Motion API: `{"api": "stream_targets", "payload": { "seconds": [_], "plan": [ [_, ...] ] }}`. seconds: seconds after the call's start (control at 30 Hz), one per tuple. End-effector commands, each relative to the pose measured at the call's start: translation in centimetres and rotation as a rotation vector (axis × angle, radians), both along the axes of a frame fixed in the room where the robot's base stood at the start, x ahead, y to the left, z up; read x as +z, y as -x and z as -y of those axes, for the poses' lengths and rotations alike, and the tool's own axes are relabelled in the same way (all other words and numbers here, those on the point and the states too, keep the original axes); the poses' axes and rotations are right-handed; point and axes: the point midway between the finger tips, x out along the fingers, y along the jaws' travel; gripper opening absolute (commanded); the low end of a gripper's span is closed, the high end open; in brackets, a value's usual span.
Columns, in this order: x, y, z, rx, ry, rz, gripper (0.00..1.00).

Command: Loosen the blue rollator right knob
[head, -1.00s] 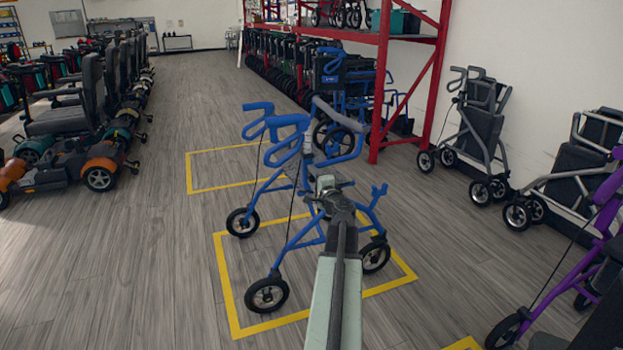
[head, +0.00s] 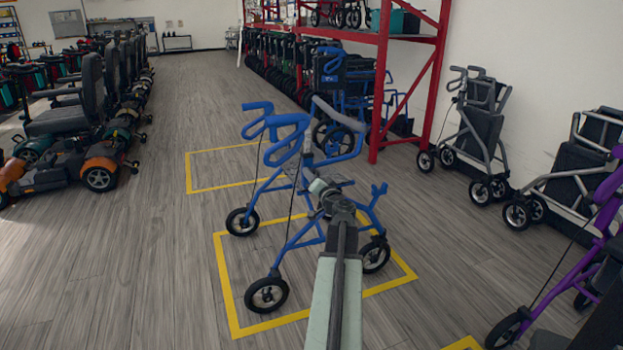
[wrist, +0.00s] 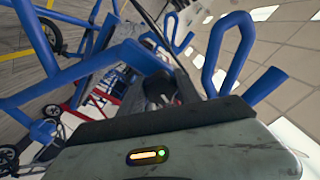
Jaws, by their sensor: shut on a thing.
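The blue rollator (head: 300,228) stands inside a yellow floor outline, its handles toward the back left. My gripper (head: 320,187) is at the rollator's right side, below the handles and beside the upright frame. In the wrist view, blue tubes (wrist: 85,75) and looped handles (wrist: 228,45) surround my gripper (wrist: 165,95). Its jaws are shut on a small dark part at the frame, which I take to be the right knob. The knob is mostly hidden by the jaws and the wrist body.
A purple rollator (head: 565,275) stands at the front right. Grey folded rollators (head: 480,130) line the right wall. A red rack (head: 408,85) is behind, and mobility scooters (head: 75,160) stand at left. The floor left of the blue rollator is clear.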

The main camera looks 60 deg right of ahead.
Motion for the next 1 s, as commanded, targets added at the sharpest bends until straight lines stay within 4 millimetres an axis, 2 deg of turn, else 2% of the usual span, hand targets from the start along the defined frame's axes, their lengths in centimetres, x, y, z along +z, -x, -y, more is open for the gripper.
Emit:
{"api": "stream_targets", "payload": {
  "seconds": [0.3,0.8,0.83,0.9,1.0],
  "plan": [
    [-0.05,-0.05,-0.01,0.001,0.085,-0.063,0.0],
    [-0.06,-0.05,-0.03,0.001,0.099,-0.073,0.0],
    [-0.06,-0.05,-0.03,0.002,0.098,-0.074,0.42],
    [-0.06,-0.05,-0.03,0.001,0.098,-0.073,0.62],
    [-0.06,-0.03,-0.03,0.001,0.098,-0.073,0.62]
  ]
}}
